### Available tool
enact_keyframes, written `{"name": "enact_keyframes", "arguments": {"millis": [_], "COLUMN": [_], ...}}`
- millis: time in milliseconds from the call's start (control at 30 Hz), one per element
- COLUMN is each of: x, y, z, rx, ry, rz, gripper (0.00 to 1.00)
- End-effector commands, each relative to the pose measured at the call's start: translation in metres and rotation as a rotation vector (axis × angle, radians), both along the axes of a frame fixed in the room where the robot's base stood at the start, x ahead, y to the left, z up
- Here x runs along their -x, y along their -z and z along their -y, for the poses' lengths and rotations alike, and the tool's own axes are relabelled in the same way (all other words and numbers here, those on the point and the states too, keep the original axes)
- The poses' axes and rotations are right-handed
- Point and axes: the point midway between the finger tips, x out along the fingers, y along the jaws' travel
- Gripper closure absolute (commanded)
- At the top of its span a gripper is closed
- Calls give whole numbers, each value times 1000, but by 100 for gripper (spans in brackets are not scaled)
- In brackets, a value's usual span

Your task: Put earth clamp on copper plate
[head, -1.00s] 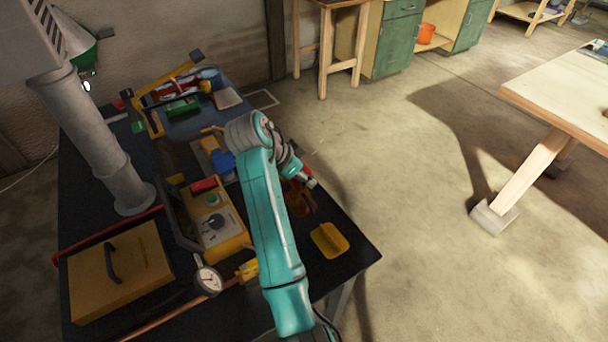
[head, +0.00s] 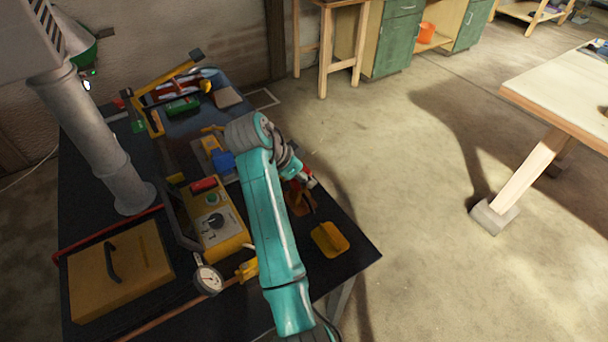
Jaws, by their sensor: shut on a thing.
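My gripper (head: 304,178) is at the end of my teal arm, low over the right part of the dark table. The arm hides much of it. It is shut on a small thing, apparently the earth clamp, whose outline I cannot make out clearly. A brownish copper-coloured patch (head: 299,203), probably the copper plate, shows just below the gripper, partly hidden by my arm. I cannot tell whether the held thing touches it.
A yellow flat piece (head: 330,239) lies near the table's right corner.

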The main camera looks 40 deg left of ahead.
Motion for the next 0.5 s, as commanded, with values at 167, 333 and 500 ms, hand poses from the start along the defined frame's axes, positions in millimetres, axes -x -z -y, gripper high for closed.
{"name": "enact_keyframes", "arguments": {"millis": [167,333,500], "x": [0,0,0], "y": [-1,0,0], "z": [0,0,0], "rx": [-1,0,1], "ry": [0,1,1], "rz": [1,0,0], "gripper": [49,35,35]}}
